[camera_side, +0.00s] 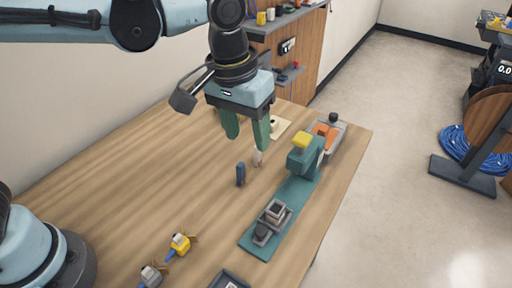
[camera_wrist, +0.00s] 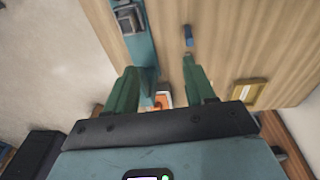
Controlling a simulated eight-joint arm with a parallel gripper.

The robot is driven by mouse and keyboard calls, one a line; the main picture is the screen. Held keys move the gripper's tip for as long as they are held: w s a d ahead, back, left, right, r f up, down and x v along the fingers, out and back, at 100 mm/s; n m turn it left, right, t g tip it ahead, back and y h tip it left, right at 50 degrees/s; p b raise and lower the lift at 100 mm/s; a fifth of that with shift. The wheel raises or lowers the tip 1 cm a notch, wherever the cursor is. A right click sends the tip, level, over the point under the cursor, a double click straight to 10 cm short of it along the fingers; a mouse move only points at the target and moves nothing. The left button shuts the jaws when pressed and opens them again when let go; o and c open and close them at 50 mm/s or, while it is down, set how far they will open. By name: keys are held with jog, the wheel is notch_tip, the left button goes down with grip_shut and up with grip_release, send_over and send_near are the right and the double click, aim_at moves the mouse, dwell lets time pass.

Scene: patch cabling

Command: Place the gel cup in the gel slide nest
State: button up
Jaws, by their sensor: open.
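My gripper (camera_side: 247,138) hangs above the table with its two green fingers apart and nothing between them. The wrist view also shows the open fingers (camera_wrist: 160,66). A teal fixture base (camera_side: 258,243) lies on the table, with a grey square holder (camera_side: 274,215) near its front end; this looks like the gel slide nest, and it also shows in the wrist view (camera_wrist: 128,17). I cannot tell for certain which item is the gel cup. A small pale piece (camera_side: 257,157) stands on the table below my gripper, beside a dark blue upright piece (camera_side: 240,174).
A teal press with a yellow top (camera_side: 302,140) stands on the base, with an orange part (camera_side: 325,131) behind it. A tan tray (camera_wrist: 248,95) lies beyond the gripper. Yellow (camera_side: 180,243) and grey (camera_side: 151,275) connectors lie at the front. The table's middle left is clear.

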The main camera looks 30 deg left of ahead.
jog(key=s+a+f+t, duration=0.1)
jog(key=s+a+t, duration=0.1)
jog(key=a, duration=0.8)
jog(key=s+a+f+t, duration=0.2)
jog(key=s+a+t, duration=0.1)
jog(key=a, duration=0.7)
jog(key=shift+s+f+t+y, duration=0.15)
jog(key=shift+s+t+y, duration=0.1)
jog(key=shift+t+y, duration=0.15)
